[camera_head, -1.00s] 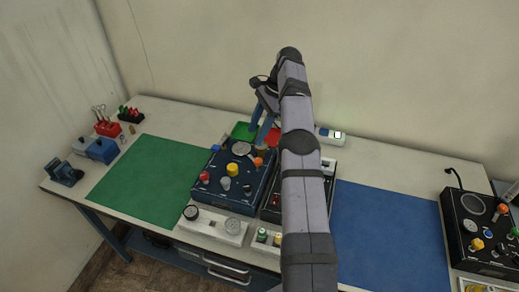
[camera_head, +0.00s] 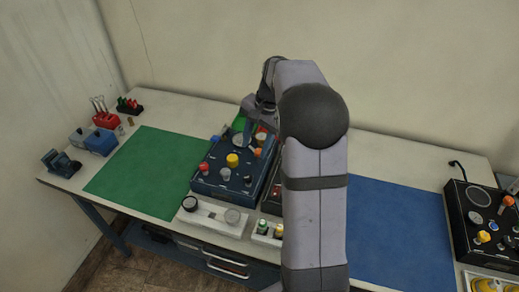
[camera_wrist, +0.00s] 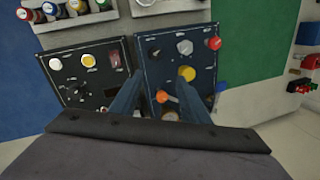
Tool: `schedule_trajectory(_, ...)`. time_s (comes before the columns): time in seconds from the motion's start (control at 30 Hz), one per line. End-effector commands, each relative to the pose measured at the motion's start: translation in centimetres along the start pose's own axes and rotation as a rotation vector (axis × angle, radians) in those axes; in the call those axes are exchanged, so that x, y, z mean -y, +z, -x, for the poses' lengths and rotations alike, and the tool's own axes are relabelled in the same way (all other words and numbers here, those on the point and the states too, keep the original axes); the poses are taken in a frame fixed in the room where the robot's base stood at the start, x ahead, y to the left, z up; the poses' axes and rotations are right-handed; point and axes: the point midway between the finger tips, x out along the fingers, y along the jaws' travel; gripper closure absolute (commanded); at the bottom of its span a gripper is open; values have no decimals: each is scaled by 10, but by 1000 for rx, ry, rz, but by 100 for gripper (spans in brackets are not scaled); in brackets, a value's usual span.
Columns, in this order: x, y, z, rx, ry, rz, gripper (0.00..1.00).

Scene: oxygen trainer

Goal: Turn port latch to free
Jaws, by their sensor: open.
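The dark blue control panel (camera_head: 212,184) stands at the middle of the bench. It carries a yellow knob (camera_head: 232,160), a red knob (camera_head: 203,167), a grey knob (camera_head: 225,174) and an orange control (camera_head: 258,152). The labels are too small to read, so I cannot tell which control is the port latch. In the wrist view, my gripper (camera_wrist: 158,88) is open, its blue fingers apart and empty over the panel's far part. The orange control (camera_wrist: 163,96) shows between the fingers, and the yellow knob (camera_wrist: 187,73) lies near the right finger. Contact cannot be told.
A black panel (camera_wrist: 88,72) stands beside the blue one, partly hidden by my arm in the head view. A white gauge strip (camera_head: 212,216) lies in front. The green mat (camera_head: 145,172) and blue mat (camera_head: 395,225) are clear. Another black panel (camera_head: 470,205) stands far right.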

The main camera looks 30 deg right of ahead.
Motion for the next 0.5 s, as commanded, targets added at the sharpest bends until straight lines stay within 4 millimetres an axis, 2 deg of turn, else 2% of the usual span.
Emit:
schedule_trajectory(0.03, -12, 0, -21, -16, 13, 104, 58)
schedule_trajectory(0.1, -18, -7, -37, -63, 12, 264, 58)
schedule_trajectory(0.17, -18, -17, -44, -115, 9, 400, 58)
schedule_trajectory(0.3, -2, -47, -39, -253, 0, 675, 58)
schedule_trajectory(0.5, 9, -62, -34, -334, 21, 909, 58)
